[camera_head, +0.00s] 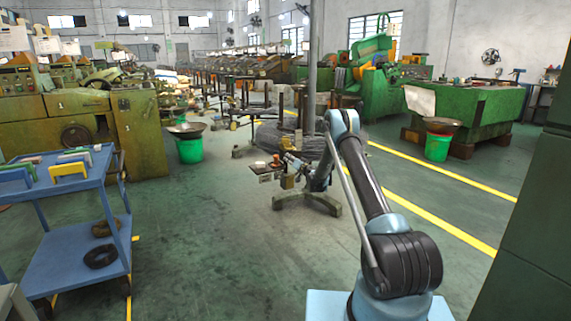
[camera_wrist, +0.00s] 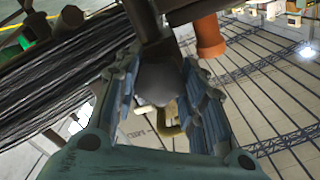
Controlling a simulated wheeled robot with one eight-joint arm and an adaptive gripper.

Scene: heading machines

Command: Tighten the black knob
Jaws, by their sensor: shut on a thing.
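In the wrist view, a dark grey, rounded knob (camera_wrist: 158,82), which I take for the black knob, sits between the two ribbed fingers of my gripper (camera_wrist: 158,92). The fingers are shut on its sides. A dark bar or bracket runs just beyond it, and I cannot make out how they join. In the head view, my arm reaches out to the middle of the floor, and my gripper (camera_head: 291,167) is at a small stand with a grey base (camera_head: 307,201). The knob is too small to tell there.
A large wire coil (camera_head: 300,143) lies behind the stand, close to my gripper; it fills the left of the wrist view. An orange-red cylinder (camera_wrist: 210,38) is right of the knob. A blue cart (camera_head: 75,240) stands at left. Green floor between is free.

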